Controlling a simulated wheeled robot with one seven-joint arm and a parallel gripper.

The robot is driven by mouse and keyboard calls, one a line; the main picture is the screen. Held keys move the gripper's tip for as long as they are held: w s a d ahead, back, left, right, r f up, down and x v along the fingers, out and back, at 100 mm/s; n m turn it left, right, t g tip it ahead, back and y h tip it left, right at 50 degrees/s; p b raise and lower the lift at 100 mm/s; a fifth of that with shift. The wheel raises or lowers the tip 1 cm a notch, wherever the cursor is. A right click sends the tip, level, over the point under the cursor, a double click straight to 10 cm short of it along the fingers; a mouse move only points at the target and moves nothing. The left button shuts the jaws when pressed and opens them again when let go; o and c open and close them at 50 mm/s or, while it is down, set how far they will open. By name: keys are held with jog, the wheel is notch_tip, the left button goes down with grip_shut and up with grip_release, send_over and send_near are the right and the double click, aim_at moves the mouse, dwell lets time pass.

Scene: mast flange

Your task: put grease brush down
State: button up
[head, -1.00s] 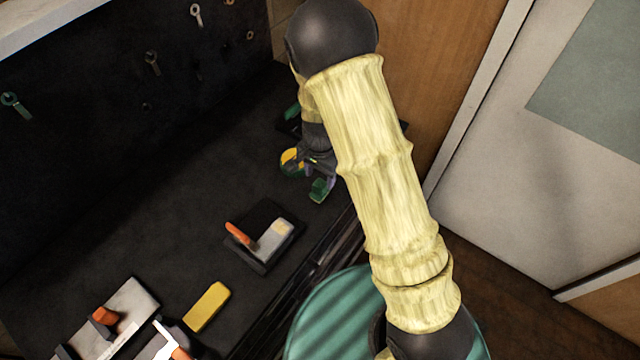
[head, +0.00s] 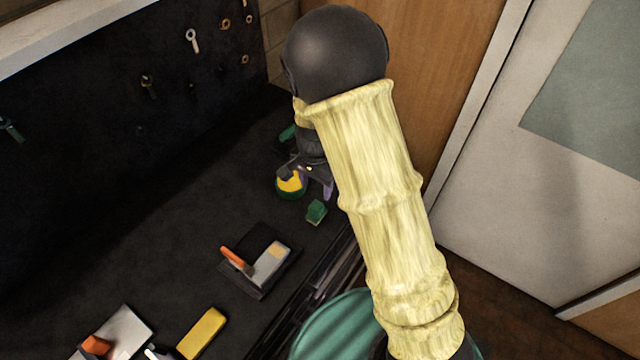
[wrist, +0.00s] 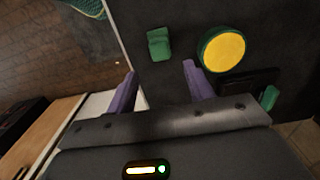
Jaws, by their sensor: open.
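My gripper (head: 314,181) is open, with its purple fingers spread and nothing between them; they also show in the wrist view (wrist: 160,73). A small green block with a notched top (wrist: 158,43) lies on the dark bench just beyond the fingertips, apart from them; the head view shows it too (head: 316,212). A round yellow disc in a green rim (wrist: 223,48) lies beside my right finger in the wrist view, and in the head view (head: 290,184) it is partly behind my gripper. I cannot tell which piece is the grease brush.
An orange-handled tool with a pale block (head: 268,262) lies on a dark pad (head: 237,277). A yellow block (head: 202,333) and a pale plate (head: 128,330) lie nearer. A tool board (head: 90,120) stands behind the dark bench (head: 170,230). A green round top (head: 335,325) is by its edge.

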jog(key=s+d+r+n+t, duration=0.2)
jog(key=s+d+r+n, duration=0.5)
jog(key=s+d+r, duration=0.3)
jog(key=s+d, duration=0.2)
jog(key=d, duration=0.1)
jog(key=shift+s+d+r+n+t, duration=0.25)
jog(key=shift+r+n+t, duration=0.05)
jog(key=shift+r, duration=0.1)
jog(key=shift+o, duration=0.4)
dwell(0.4)
